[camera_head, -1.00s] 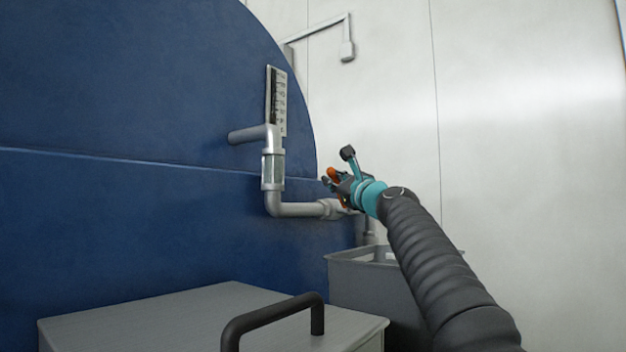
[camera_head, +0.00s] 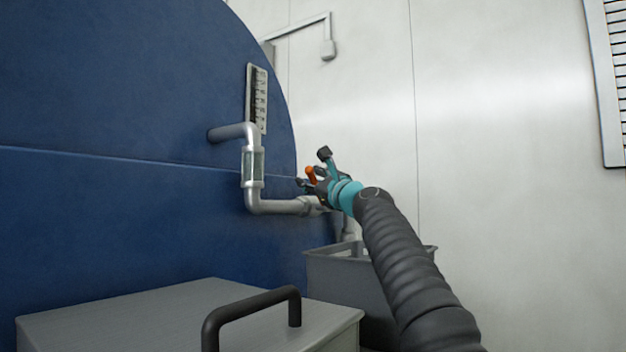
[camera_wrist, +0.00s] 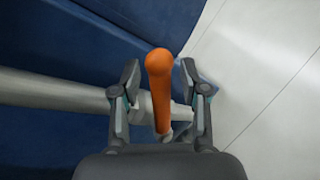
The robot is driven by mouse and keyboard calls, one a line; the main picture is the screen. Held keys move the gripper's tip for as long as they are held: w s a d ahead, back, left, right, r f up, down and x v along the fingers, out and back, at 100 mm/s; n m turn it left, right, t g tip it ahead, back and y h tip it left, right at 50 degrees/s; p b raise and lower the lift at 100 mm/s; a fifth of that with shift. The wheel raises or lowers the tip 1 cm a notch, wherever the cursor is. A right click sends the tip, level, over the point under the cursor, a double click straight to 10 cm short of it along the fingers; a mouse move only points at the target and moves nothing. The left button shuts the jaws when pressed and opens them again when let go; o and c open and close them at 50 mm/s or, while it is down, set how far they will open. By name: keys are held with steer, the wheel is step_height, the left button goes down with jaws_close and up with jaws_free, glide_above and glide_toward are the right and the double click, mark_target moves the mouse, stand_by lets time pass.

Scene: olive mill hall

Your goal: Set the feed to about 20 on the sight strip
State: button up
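The sight strip (camera_head: 257,99) is a pale upright scale with dark marks on the blue tank, above the pipe; its figures are too small to read. A glass section (camera_head: 253,167) sits in the grey pipe (camera_head: 280,206) below it. An orange valve lever (camera_head: 311,175) is at the pipe's right end. My gripper (camera_head: 306,183) is at the lever. In the wrist view the lever (camera_wrist: 158,90) stands between the two fingers of my gripper (camera_wrist: 159,80), with gaps on both sides. The fingers are open. The valve body is partly hidden by my gripper.
A grey open bin (camera_head: 335,262) stands below the pipe's end. A grey box (camera_head: 150,315) with a black handle (camera_head: 250,312) is in front.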

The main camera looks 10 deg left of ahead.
steer(key=shift+s+d, duration=0.1)
steer(key=shift+s+d+f, duration=0.15)
steer(key=shift+s+d, duration=0.3)
steer(key=v, duration=1)
steer(key=shift+f, duration=0.2)
steer(key=shift+s+d, duration=0.1)
steer(key=shift+d, duration=0.05)
